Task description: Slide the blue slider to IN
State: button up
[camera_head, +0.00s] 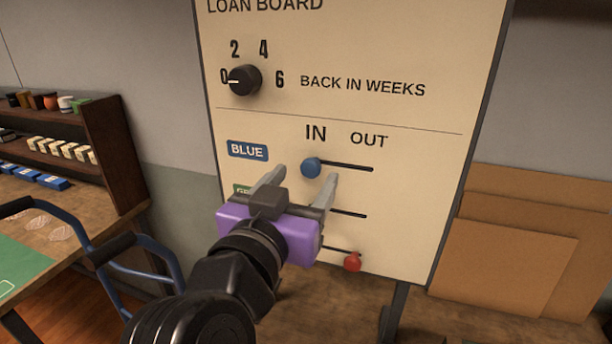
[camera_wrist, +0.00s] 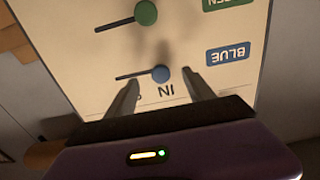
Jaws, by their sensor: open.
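The blue slider (camera_head: 311,168) is a round blue knob on the loan board (camera_head: 400,215). It sits at the left end of its dark slot, below the word IN, with the slot running right toward OUT. My gripper (camera_head: 303,179), with a purple body and grey fingers, is open in front of the board, just below the blue knob in the head view. In the wrist view, which is upside down, the blue knob (camera_wrist: 161,74) shows between and beyond the two fingertips (camera_wrist: 163,80). Nothing is held. I cannot tell whether a finger touches the board.
A red knob (camera_head: 352,262) sits at the right end of the lowest slot. A green knob (camera_wrist: 146,13) shows in the wrist view. A black dial (camera_head: 246,80) is above. Cardboard sheets (camera_head: 515,260) lean at right; a shelf (camera_head: 112,140) stands at left.

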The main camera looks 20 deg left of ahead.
jog(key=shift+s+a, duration=0.1)
jog(key=shift+s, duration=2.65)
